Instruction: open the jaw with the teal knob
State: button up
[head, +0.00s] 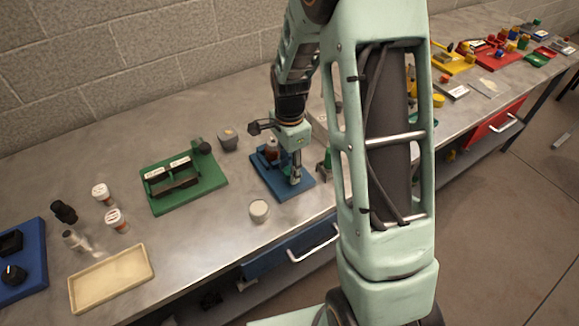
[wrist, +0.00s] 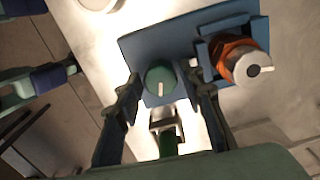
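The teal knob (wrist: 159,78) with a pale pointer line shows in the wrist view, on a blue base plate (wrist: 140,45). My gripper (wrist: 163,86) is open, with one finger on each side of the knob and a visible gap to it. It also shows in the head view (head: 295,178), pointing down over the blue fixture's plate (head: 304,187), where it hides the knob. Beside the knob, the blue jaw (wrist: 206,50) stands around an orange-brown bottle (wrist: 238,62) with a white cap. I cannot tell how tightly the jaw holds the bottle.
A green fixture (head: 215,177) stands to the left on the grey bench. A small round pale-topped container (head: 259,210) sits in front of the blue plate. Jars (head: 116,219), a cream tray (head: 110,280) and another blue fixture (head: 25,262) are farther left. A wall runs behind.

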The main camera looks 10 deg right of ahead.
jog(key=c, duration=0.7)
jog(key=shift+c, duration=0.2)
jog(key=shift+n, duration=0.3)
jog(key=shift+c, duration=0.2)
jog(key=n+b, duration=0.2)
jog(key=n, duration=0.1)
jog(key=shift+n, duration=0.3)
jog(key=n+b, duration=0.1)
jog(key=n, duration=0.3)
jog(key=shift+d, duration=0.1)
jog(key=n+b, duration=0.1)
jog(key=n, duration=0.4)
jog(key=shift+n, duration=0.4)
jog(key=n, duration=0.5)
jog(key=shift+d+n, duration=0.1)
jog(key=shift+n, duration=0.6)
